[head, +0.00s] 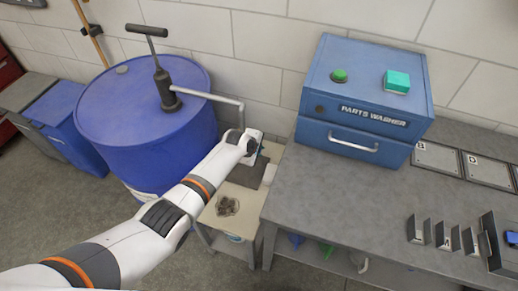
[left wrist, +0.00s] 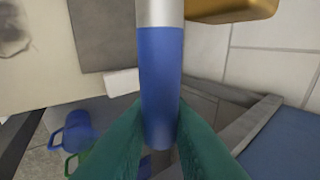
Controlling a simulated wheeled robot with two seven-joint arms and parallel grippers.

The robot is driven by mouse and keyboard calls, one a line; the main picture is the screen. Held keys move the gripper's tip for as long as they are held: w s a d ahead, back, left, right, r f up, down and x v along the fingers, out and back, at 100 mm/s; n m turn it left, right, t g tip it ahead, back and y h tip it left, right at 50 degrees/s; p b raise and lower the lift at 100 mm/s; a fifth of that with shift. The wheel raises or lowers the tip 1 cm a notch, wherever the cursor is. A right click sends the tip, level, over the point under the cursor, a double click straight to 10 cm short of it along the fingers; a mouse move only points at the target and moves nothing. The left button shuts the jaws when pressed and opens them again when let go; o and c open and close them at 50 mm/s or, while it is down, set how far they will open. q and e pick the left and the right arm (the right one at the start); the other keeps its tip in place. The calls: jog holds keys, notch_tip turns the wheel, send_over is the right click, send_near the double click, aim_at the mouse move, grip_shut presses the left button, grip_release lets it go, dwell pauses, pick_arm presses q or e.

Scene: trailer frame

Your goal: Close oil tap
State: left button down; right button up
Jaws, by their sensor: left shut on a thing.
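My left gripper (head: 250,147) is at the small side table, beside the blue oil drum (head: 120,130) and near the end of the bent grey pipe (head: 215,97) of the drum's pump. In the left wrist view, the two teal fingers of my left gripper (left wrist: 160,135) are shut on a blue handle (left wrist: 160,70), one on each side. The handle has a grey metal end (left wrist: 160,12). A brass-coloured part (left wrist: 235,8), perhaps the tap body, shows at the top edge. In the head view my gripper hides the handle. My right gripper is not in view.
The beige side table (head: 213,217) carries a dark stain and a grey mat (head: 247,172). A grey workbench (head: 305,195) with the blue parts washer (head: 365,90) stands close on the right. Blue and green items (left wrist: 78,130) sit low. Open floor lies in front.

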pick_arm(q)
jog(key=shift+s+f, duration=0.1)
jog(key=shift+f, duration=0.05)
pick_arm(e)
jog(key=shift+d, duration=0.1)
pick_arm(q)
jog(key=c, duration=1.4)
grip_release()
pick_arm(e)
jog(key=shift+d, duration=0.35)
